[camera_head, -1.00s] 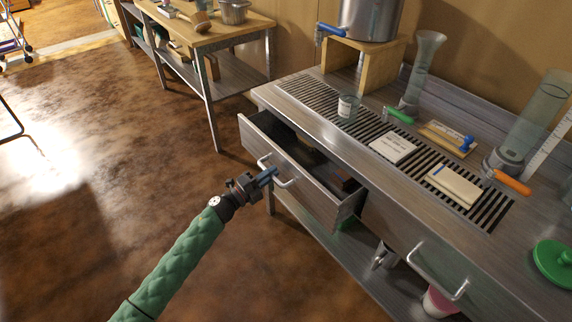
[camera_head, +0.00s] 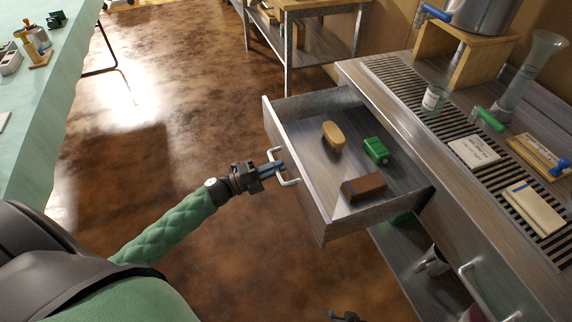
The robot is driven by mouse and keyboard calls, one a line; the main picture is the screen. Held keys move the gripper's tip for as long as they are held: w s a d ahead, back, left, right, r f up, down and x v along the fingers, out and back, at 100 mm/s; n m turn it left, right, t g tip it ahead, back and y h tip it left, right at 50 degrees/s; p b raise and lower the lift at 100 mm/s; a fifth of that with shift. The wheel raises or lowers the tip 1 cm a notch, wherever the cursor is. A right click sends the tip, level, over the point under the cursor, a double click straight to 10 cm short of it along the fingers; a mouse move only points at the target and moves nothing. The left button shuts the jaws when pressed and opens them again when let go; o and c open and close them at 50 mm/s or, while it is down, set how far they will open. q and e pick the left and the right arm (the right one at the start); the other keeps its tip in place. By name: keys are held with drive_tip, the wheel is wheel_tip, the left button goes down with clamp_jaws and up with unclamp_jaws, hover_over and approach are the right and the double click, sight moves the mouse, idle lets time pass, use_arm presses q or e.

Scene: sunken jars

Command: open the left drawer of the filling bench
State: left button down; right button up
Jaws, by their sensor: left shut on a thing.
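The left drawer (camera_head: 300,182) of the filling bench (camera_head: 420,125) stands well pulled out, its inside open to view. My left gripper (camera_head: 276,168) is shut on the drawer's bar handle (camera_head: 290,182) at the front panel. In the drawer lie a tan oval block (camera_head: 333,136), a green block-like thing (camera_head: 376,150) and a brown block (camera_head: 363,187). Part of my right gripper (camera_head: 345,317) shows at the bottom edge; its fingers are too cut off to read.
A second drawer handle (camera_head: 478,290) is at the lower right. A cloth-covered table (camera_head: 50,120) is at the left. Open floor lies left of the drawer.

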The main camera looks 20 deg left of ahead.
use_arm(q)
drive_tip(key=shift+s+a, duration=0.2)
use_arm(e)
drive_tip(key=shift+w+r, duration=0.1)
drive_tip(key=shift+w, duration=0.3)
use_arm(q)
drive_tip(key=c, duration=1.5)
unclamp_jaws()
use_arm(e)
drive_tip(key=shift+s, duration=0.15)
